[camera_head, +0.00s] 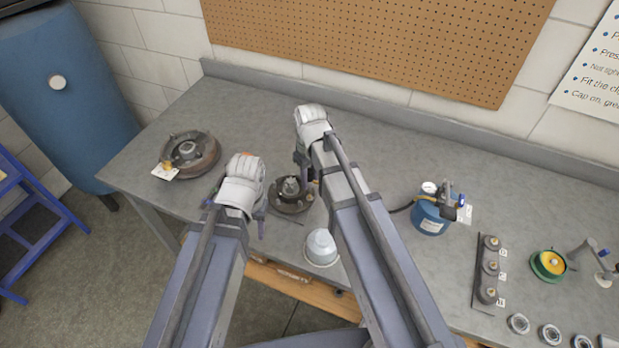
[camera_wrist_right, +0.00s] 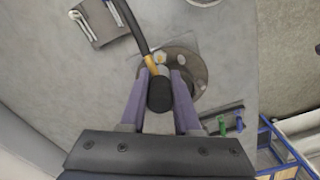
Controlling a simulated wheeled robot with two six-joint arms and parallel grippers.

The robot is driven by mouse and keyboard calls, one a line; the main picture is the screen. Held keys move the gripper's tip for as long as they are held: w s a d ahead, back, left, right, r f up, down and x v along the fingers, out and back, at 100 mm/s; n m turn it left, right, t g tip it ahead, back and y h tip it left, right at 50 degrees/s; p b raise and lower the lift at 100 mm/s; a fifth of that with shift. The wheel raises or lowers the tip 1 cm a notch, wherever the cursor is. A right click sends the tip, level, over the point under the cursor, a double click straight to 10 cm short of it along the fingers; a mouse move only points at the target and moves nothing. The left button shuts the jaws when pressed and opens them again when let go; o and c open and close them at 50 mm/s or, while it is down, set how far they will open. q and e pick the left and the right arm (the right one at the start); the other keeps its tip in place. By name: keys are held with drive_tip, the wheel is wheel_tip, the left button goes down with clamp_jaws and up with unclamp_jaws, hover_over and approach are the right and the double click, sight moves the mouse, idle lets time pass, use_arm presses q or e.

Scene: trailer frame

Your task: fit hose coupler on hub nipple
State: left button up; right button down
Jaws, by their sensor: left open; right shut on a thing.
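The hub (camera_head: 291,194), a dark round flange with a raised centre, sits on the grey bench and also shows in the right wrist view (camera_wrist_right: 197,72). My right gripper (camera_head: 305,171) is just behind and above the hub. In the right wrist view, it is shut on the hose coupler (camera_wrist_right: 159,95), a black cylinder with a brass part where the hose (camera_wrist_right: 133,25) joins. The coupler overlaps the hub in that view; I cannot tell whether they touch. I cannot make out the hub nipple for certain. My left gripper (camera_head: 238,208) is open, left of the hub.
A blue pump canister (camera_head: 431,217) with a gauge stands to the right. A larger hub (camera_head: 205,160) sits at the left. A pale dome cap (camera_head: 321,246) is near the front edge. A rack of small hubs (camera_head: 489,270) and a yellow-green reel (camera_head: 549,265) are at the right.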

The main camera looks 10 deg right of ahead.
sight(309, 196)
drive_tip(key=shift+f+b, duration=1.8)
drive_tip(key=shift+f, duration=0.25)
drive_tip(key=shift+f+b, duration=0.9)
idle(1.1)
drive_tip(key=c, duration=0.6)
unclamp_jaws()
drive_tip(key=o, duration=0.3)
drive_tip(key=shift+s, duration=0.1)
drive_tip(key=shift+c, duration=0.3)
